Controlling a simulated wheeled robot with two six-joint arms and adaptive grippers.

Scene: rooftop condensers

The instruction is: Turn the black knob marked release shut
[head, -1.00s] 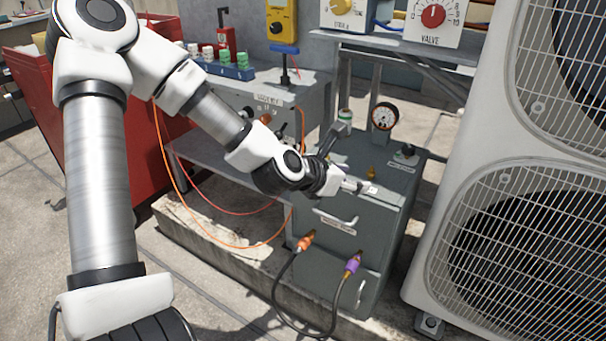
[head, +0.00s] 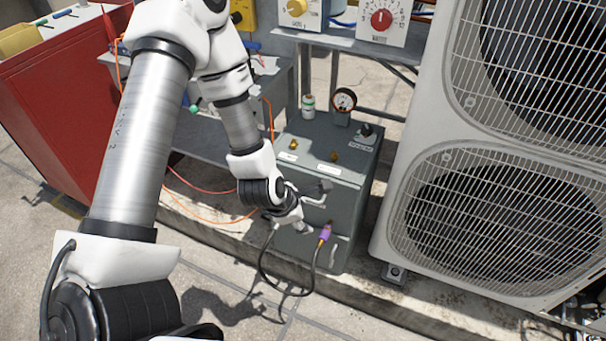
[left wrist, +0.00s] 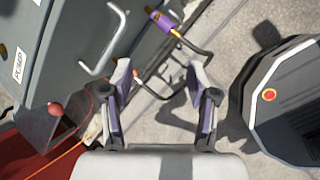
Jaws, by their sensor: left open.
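The black knob (head: 366,130) stands on top of the grey box (head: 345,228), near its back right corner. A small white label (head: 360,147) lies in front of it, its print too small to read surely. My left gripper (head: 312,208) is low at the box's front face, left of the purple connector (head: 325,232) and well below the knob. In the left wrist view, my gripper (left wrist: 158,75) has its fingers spread with nothing held between them. The box's handle (left wrist: 103,40) and the purple connector (left wrist: 165,22) show beyond the fingers. The knob is not in the wrist view.
A round gauge (head: 343,98) and a small canister (head: 308,105) stand behind the box top. Two brass fittings sit on the top. A large white condenser (head: 405,190) stands close on the right. A black cable loops below the box front. A red cabinet (head: 45,120) is at left.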

